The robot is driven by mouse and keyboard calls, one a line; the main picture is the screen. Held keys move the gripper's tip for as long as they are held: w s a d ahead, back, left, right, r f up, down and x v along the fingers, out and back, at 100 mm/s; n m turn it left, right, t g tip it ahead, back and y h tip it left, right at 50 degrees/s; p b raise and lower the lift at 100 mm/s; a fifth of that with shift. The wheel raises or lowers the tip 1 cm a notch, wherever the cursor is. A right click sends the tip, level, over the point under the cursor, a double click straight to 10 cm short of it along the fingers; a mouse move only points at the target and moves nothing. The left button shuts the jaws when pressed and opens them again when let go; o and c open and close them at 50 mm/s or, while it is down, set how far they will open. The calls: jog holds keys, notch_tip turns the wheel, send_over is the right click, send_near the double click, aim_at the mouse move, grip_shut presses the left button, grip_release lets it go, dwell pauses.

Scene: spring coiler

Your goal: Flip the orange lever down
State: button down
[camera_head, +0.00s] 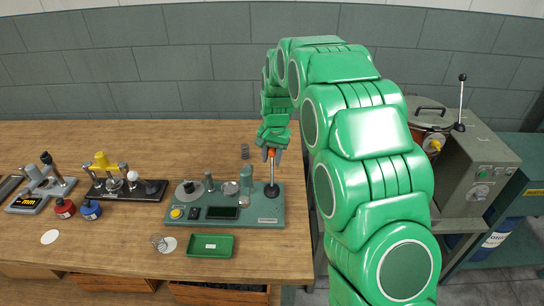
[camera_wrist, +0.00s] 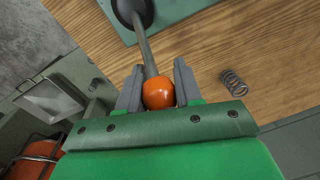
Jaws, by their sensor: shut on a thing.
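The orange lever is a grey rod with an orange knob (camera_wrist: 158,93) at its end. In the head view the lever's rod (camera_head: 272,172) stands upright at the right end of the green spring coiler base (camera_head: 262,212). My gripper (camera_wrist: 158,88) has the knob between its two grey fingers and is shut on it. In the head view my gripper (camera_head: 272,150) is at the top of the rod, and the knob shows only as a small orange spot there. In the wrist view the rod runs up to a dark round pivot (camera_wrist: 128,10) on the green base.
The base carries dials, posts, a yellow button (camera_head: 176,213) and a dark display (camera_head: 221,212). A grey machine (camera_head: 478,165) stands at right.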

jog(key=shift+s+r, duration=0.1)
jog(key=shift+s, duration=0.1)
jog(key=shift+s+r+t, duration=0.3)
jog(key=shift+s+t, duration=0.2)
jog(key=shift+t, duration=0.15)
jog(key=shift+s+r+t, duration=0.3)
jog(key=shift+s+t, duration=0.2)
jog(key=shift+t, duration=0.15)
jog(key=shift+s+r+t, duration=0.15)
jog(key=shift+s+t, duration=0.6)
jog(key=shift+t, duration=0.05)
jog(key=shift+s+r+t, duration=0.15)
jog(key=shift+s+t, duration=0.55)
jog(key=shift+t, duration=0.1)
jog(key=shift+s, duration=0.2)
jog(key=shift+s+f, duration=0.2)
jog(key=shift+s, duration=0.7)
jog(key=shift+s+f, duration=0.15)
jog(key=shift+s, duration=0.8)
jog(key=shift+s+f, duration=0.2)
jog(key=shift+s, duration=0.7)
